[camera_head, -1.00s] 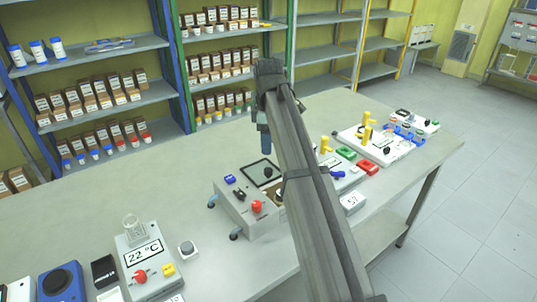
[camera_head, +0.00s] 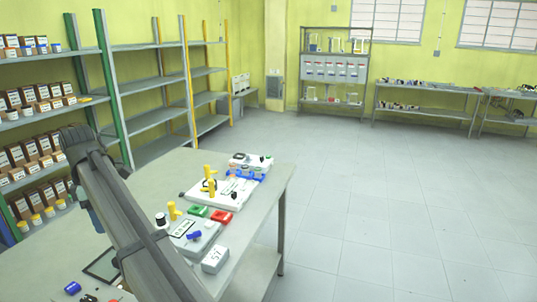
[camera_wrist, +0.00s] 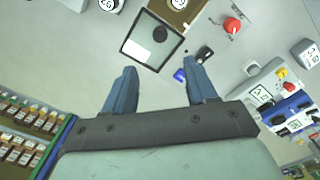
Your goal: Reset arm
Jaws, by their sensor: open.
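My gripper (camera_wrist: 160,90) is open and empty in the wrist view, its two blue fingers spread apart. Beyond the fingers lies the grey bench top (camera_wrist: 75,40), with a device that has a dark square plate (camera_wrist: 152,40) and a red knob (camera_wrist: 232,25). In the head view my arm crosses the lower left over the bench, and a blue finger (camera_head: 96,220) shows below its end. The rest of the gripper is hidden there by the arm.
Shelves with boxes (camera_head: 40,95) stand at the left. Open floor (camera_head: 400,200) lies at the right. Further tables (camera_head: 425,86) stand at the back.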

